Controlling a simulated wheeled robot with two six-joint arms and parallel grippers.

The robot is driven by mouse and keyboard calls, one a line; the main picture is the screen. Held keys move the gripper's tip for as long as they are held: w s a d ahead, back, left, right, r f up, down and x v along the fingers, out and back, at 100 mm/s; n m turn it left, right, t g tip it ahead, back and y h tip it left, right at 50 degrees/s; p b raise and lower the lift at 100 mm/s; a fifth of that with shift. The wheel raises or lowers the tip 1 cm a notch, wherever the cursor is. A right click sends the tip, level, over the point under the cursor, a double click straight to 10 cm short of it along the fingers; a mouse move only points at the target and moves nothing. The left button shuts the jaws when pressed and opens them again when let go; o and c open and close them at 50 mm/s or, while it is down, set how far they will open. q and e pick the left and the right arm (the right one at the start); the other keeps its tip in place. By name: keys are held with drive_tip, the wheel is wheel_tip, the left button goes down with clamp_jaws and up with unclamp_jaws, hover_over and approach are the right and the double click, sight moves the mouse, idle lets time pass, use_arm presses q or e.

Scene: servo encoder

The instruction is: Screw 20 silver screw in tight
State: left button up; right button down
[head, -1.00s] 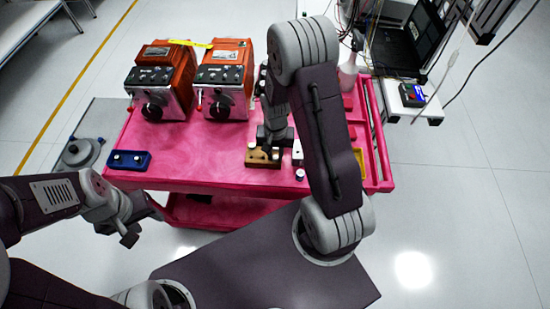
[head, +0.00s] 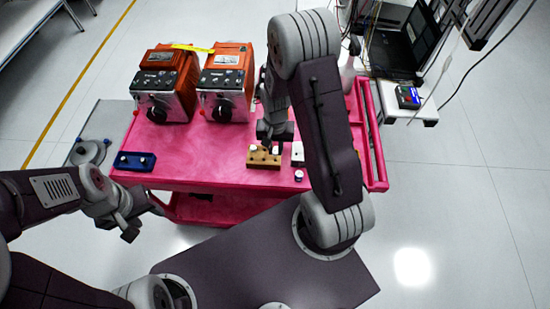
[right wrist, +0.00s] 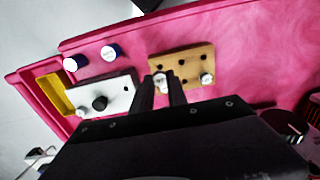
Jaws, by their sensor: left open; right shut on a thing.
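A tan wooden block (head: 265,163) with several dark holes lies on the pink cart; it also shows in the right wrist view (right wrist: 190,52). One silver screw (right wrist: 207,78) stands at the block's near right corner in the right wrist view. My right gripper (head: 275,145) is over the block. In the right wrist view its fingers (right wrist: 162,88) are shut on a second silver screw (right wrist: 160,78) at the block's near edge. I cannot tell whether that screw sits in a hole or hangs above it. My left gripper (head: 131,222) is open and empty, off the cart's front left.
A white block (right wrist: 118,87) with a black knob lies beside the wooden block. Two blue-sided, white-topped pieces (right wrist: 110,52) and a yellow tray (right wrist: 55,92) lie beyond. A blue holder (head: 135,161) is at the cart's left; two orange machines (head: 166,82) stand behind.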

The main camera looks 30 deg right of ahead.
drive_tip(key=shift+w+m, duration=0.25)
drive_tip(key=shift+m, duration=0.05)
drive_tip(key=s+d+r+m+p, duration=0.3)
drive_tip(key=d+r+m+p, duration=0.25)
drive_tip(key=d+p, duration=0.35)
drive_tip(key=shift+w+a+f+b, duration=0.1)
drive_tip(key=shift+a+f+b, duration=0.15)
drive_tip(key=shift+f+b, duration=0.75)
drive_tip(key=shift+w+a+f+b, duration=0.1)
drive_tip(key=shift+a+f+b, duration=0.15)
drive_tip(key=shift+f+b, duration=0.75)
drive_tip(key=shift+w+a+f+b, duration=0.1)
drive_tip(key=shift+a+f+b, duration=0.15)
drive_tip(key=shift+f+b, duration=0.75)
drive_tip(key=shift+s+f+b, duration=0.1)
drive_tip(key=shift+f+b, duration=0.35)
drive_tip(key=shift+f, duration=0.7)
